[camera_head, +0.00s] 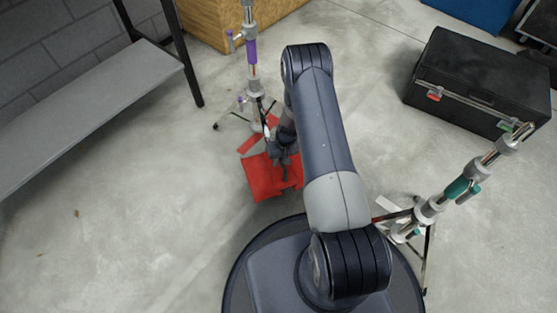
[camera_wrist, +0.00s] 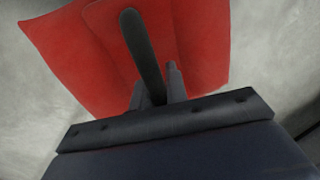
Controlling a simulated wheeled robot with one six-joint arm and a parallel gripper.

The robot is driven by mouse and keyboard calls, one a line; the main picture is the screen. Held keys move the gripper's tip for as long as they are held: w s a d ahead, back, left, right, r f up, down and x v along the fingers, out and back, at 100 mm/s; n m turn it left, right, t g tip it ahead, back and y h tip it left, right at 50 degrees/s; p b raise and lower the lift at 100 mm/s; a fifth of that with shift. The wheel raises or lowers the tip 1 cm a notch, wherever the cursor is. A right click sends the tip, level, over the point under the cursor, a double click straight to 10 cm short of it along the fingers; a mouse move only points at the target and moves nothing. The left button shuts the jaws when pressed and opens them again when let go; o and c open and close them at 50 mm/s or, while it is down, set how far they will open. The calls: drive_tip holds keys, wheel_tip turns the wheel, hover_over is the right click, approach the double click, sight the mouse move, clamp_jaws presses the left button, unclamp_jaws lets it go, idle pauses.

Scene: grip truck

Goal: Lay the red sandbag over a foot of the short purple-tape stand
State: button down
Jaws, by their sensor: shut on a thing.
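The red sandbag (camera_head: 264,180) is low at the foot of the purple-tape stand (camera_head: 252,52) in the head view. One red part lies toward the stand's legs and a larger part lies on the near side. My gripper (camera_head: 283,158) is shut on the sandbag from above. In the wrist view the sandbag (camera_wrist: 85,55) spreads beyond my gripper (camera_wrist: 155,85). The stand is upright with its legs spread. My arm and gripper partly hide the sandbag and the legs on the right, so I cannot tell whether the bag rests on a foot.
A teal-tape stand (camera_head: 457,188) stands at the right, close to my base. A black case (camera_head: 480,85) is at the upper right. A grey shelf (camera_head: 90,105) is at the left, and a wooden box (camera_head: 205,22) is behind the purple-tape stand. The floor at lower left is clear.

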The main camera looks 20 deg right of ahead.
sight(278, 167)
drive_tip(key=shift+w+f+b, duration=0.1)
drive_tip(key=shift+f+b, duration=2.55)
drive_tip(key=shift+b, duration=0.05)
drive_tip(key=c, duration=1.3)
unclamp_jaws()
drive_tip(key=shift+s+f, duration=0.2)
drive_tip(key=r+p, duration=0.1)
drive_tip(key=r, duration=0.2)
drive_tip(key=d+r+p, duration=0.1)
drive_tip(key=r+p, duration=0.1)
drive_tip(key=r, duration=0.2)
drive_tip(key=d+r+p, duration=0.1)
drive_tip(key=r, duration=0.3)
drive_tip(key=shift+w, duration=0.15)
drive_tip(key=shift+f, duration=0.15)
drive_tip(key=f+b, duration=0.1)
drive_tip(key=f, duration=0.2)
drive_tip(key=a+f+b, duration=0.1)
drive_tip(key=f+b, duration=0.1)
drive_tip(key=f, duration=0.2)
drive_tip(key=a+f+b, duration=0.1)
drive_tip(key=f, duration=0.3)
drive_tip(key=shift+r+p, duration=0.35)
drive_tip(key=shift+r, duration=0.25)
